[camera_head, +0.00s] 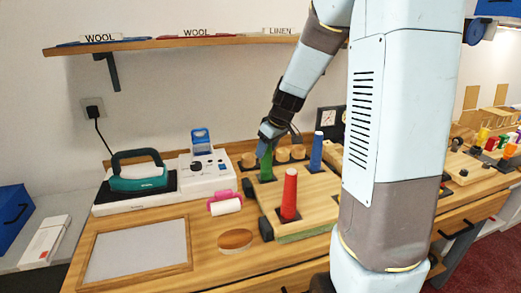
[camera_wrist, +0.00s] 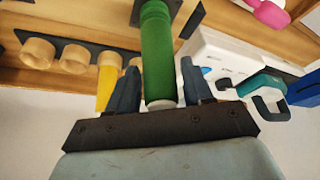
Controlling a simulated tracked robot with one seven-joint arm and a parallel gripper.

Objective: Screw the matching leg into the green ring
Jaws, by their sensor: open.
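The green leg (camera_head: 266,165) stands upright on the wooden board (camera_head: 316,203). In the wrist view the green leg (camera_wrist: 157,52) has its pale end between my fingers, and a dark collar surrounds its far end. My gripper (camera_head: 268,138) is at the top of this leg, pointing down. In the wrist view my gripper (camera_wrist: 160,88) is open, one finger on each side of the leg. A red leg (camera_head: 290,190) and a blue leg (camera_head: 316,152) stand on the board too. A yellow leg (camera_wrist: 107,80) shows beside a finger. I cannot make out the ring's colour.
Round wooden knobs (camera_head: 283,154) line the back. A teal iron (camera_head: 138,172) stands farther left. A framed panel (camera_head: 135,252) lies at front left.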

